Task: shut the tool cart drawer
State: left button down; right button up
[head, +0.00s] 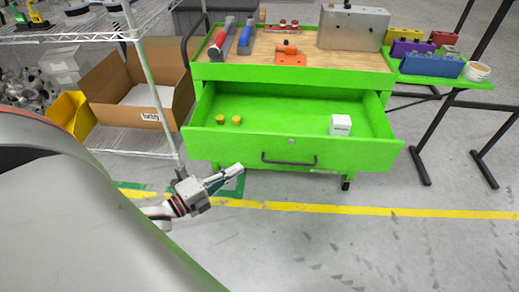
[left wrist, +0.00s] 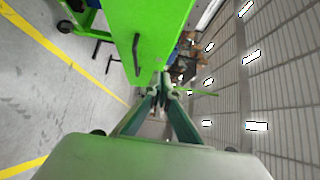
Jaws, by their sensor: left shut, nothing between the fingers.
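The green tool cart (head: 290,72) stands ahead of me with its drawer (head: 225,146) pulled out. The drawer front has a dark bar handle (head: 289,162) and a small lock. In the drawer lie two small yellow-brown round pieces (head: 228,120) and a white box (head: 340,125). My left gripper (head: 238,170) is shut and empty, in front of the drawer's front and left of the handle; I cannot tell if it touches. In the left wrist view the fingers (left wrist: 165,92) point along the green drawer front (left wrist: 150,30), with the handle (left wrist: 136,54) beside it. My right gripper is not in view.
A wire shelf (head: 135,142) with an open cardboard box (head: 150,95) and a yellow bin (head: 72,115) stands left of the cart. A side shelf with colored bins (head: 430,63) and dark stand legs (head: 415,150) are on the right. The floor in front is clear.

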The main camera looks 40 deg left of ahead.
pick_arm(q)
send_near(269, 141)
jog(key=w+d, duration=0.2)
jog(key=d, duration=0.1)
jog(key=w, duration=0.1)
jog(key=w+a+b, duration=0.1)
jog(key=w, duration=0.1)
jog(key=shift+a, duration=0.15)
jog(key=shift+w+a, duration=0.15)
jog(key=shift+w, duration=0.2)
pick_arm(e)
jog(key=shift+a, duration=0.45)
pick_arm(q)
jog(key=shift+r, duration=0.1)
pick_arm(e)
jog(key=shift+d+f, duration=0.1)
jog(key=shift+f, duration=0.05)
pick_arm(q)
jog(key=shift+w, duration=0.1)
